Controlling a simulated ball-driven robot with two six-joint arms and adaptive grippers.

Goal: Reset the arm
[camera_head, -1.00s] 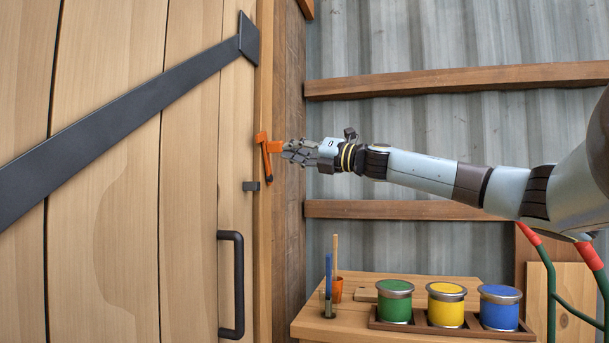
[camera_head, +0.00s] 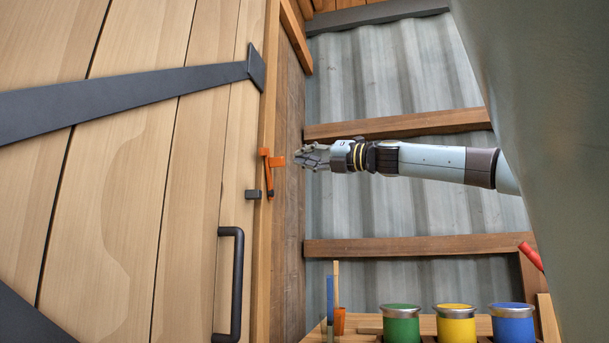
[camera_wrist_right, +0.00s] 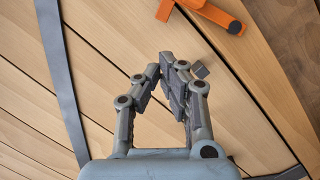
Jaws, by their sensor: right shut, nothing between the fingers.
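My right gripper (camera_head: 303,156) is shut and empty in the head view, at the end of my outstretched right arm, just right of the orange latch (camera_head: 266,172) on the door's edge. In the right wrist view, the right gripper (camera_wrist_right: 166,75) has its fingers closed together in front of the wooden boards, with the orange latch (camera_wrist_right: 205,12) apart from it at the top. My left gripper is not in view.
The wooden door (camera_head: 130,190) with a black handle (camera_head: 237,285) fills the left. Paint cans, among them a green can (camera_head: 400,325), stand on a wooden bench at the bottom. The corrugated wall (camera_head: 400,80) has wooden rails. A large grey surface hides the right side.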

